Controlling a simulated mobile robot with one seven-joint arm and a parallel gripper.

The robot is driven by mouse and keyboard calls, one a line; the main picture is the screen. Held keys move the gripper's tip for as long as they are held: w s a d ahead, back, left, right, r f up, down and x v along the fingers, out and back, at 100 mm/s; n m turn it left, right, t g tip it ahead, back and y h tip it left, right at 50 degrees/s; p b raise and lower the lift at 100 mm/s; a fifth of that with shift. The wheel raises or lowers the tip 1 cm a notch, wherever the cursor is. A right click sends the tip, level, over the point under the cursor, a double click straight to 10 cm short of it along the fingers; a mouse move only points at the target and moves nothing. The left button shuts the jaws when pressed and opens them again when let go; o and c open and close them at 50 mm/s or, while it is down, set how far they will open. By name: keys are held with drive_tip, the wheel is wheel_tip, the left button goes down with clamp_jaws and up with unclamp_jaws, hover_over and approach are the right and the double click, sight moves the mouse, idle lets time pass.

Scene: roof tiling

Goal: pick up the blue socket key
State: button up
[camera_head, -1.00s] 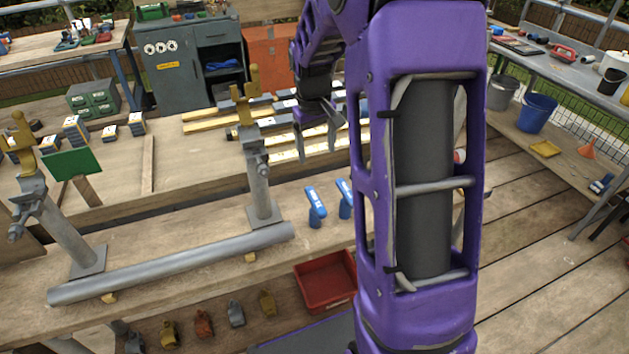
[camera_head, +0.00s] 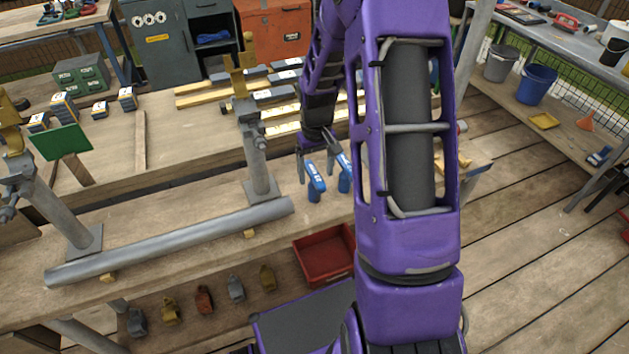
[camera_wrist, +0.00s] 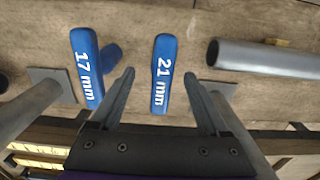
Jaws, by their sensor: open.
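Two blue socket keys stand on the wooden bench. The one marked 21 mm (camera_wrist: 163,75) lies in the picture between the two fingers of my gripper (camera_wrist: 160,76) in the wrist view. In the head view this key (camera_head: 315,182) is the left one, below my gripper (camera_head: 323,170). The one marked 17 mm (camera_wrist: 87,68) is left of the fingers in the wrist view; it is the right one in the head view (camera_head: 344,174), partly hidden by a finger. My gripper is open and empty. I cannot tell whether the fingers are level with the key.
A grey pipe (camera_head: 170,240) lies on the bench left of the keys, with an upright post (camera_head: 257,165) behind its end. A red tray (camera_head: 324,256) is in front, beside several small coloured clamps (camera_head: 204,299). Yellow and grey bars lie behind.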

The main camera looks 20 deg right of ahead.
drive_tip(key=f, duration=0.5)
drive_tip(key=shift+w+a+f, duration=0.1)
drive_tip(key=shift+w+a, duration=0.05)
drive_tip(key=shift+w, duration=0.05)
clamp_jaws()
